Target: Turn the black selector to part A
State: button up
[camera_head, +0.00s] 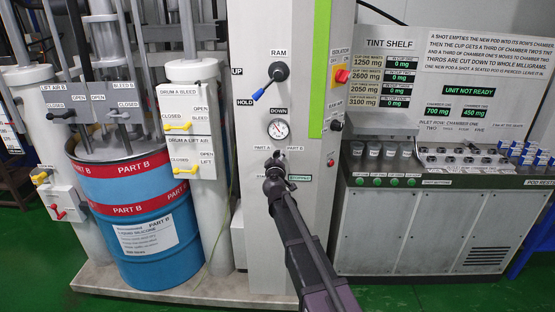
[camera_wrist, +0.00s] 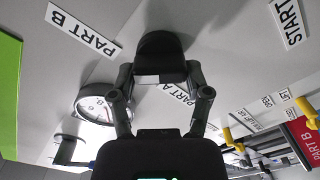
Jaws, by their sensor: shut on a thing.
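The black selector (camera_wrist: 160,48) sits on the grey cabinet front, and my gripper (camera_wrist: 160,76) is shut on it, one finger on each side. In the wrist view the PART B label (camera_wrist: 85,32) lies upper left, and the PART A label (camera_wrist: 177,92) is partly hidden behind the right finger. In the head view my gripper (camera_head: 274,170) reaches the selector from below, just under the PART A label (camera_head: 264,148) and PART B label (camera_head: 294,148). The arm hides most of the selector there. I cannot tell which label its pointer faces.
A round gauge (camera_head: 278,129) sits just above the selector, with the blue-handled RAM lever (camera_head: 264,90) higher up. A red-and-yellow isolator (camera_head: 342,76) is at right. The blue PART B drum (camera_head: 140,215) stands left, and the tint shelf cabinet (camera_head: 425,225) stands right.

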jog(key=shift+n, duration=0.5)
jog(key=n, duration=0.3)
jog(key=shift+w+a+f+n, duration=0.1)
jog(key=shift+n, duration=0.3)
jog(key=n, duration=0.4)
jog(key=shift+f, duration=0.1)
jog(key=n, duration=0.5)
jog(key=shift+f+b, duration=0.1)
jog(key=shift+b, duration=0.25)
jog(key=n, duration=0.4)
jog(key=shift+f, duration=0.1)
jog(key=o, duration=1.2)
jog(key=shift+c, duration=0.2)
